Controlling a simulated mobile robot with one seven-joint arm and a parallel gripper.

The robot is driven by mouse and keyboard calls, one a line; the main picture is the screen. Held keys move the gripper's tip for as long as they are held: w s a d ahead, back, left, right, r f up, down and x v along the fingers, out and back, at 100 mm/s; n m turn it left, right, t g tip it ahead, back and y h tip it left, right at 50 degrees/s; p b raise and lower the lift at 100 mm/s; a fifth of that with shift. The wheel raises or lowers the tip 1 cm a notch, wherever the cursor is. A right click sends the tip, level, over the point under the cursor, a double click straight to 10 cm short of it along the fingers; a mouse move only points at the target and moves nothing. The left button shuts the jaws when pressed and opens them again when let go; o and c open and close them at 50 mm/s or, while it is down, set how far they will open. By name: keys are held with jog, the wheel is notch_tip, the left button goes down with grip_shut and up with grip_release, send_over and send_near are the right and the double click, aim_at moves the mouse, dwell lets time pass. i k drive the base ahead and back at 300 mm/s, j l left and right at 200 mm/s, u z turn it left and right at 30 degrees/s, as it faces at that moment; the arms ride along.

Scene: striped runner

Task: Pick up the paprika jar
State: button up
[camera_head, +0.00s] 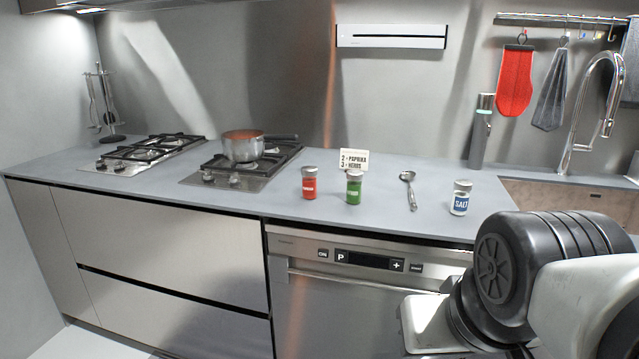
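A jar with red contents (309,184), a pale label and a grey lid stands upright on the grey counter. It looks like the paprika jar, but its label is too small to read. A similar jar with green contents (354,188) stands just right of it, with a small gap. A small sign (353,160) behind them appears to read "2 = PAPRIKA" and "3 = HERBS". My arm fills the lower right, well right of the jars and apart from them. My gripper cannot be made out.
A ladle (409,188) and a salt jar (461,198) stand or lie right of the green jar. A pot (243,146) sits on the hob (225,178) to the left. A sink (570,197) with a tall faucet (570,120) is at right. The counter (255,200) is clear before the red jar.

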aim_at(309, 173)
jog(key=i+j, duration=0.35)
jog(key=i+j+u, duration=0.1)
jog(key=i+j, duration=0.25)
jog(key=i, duration=0.15)
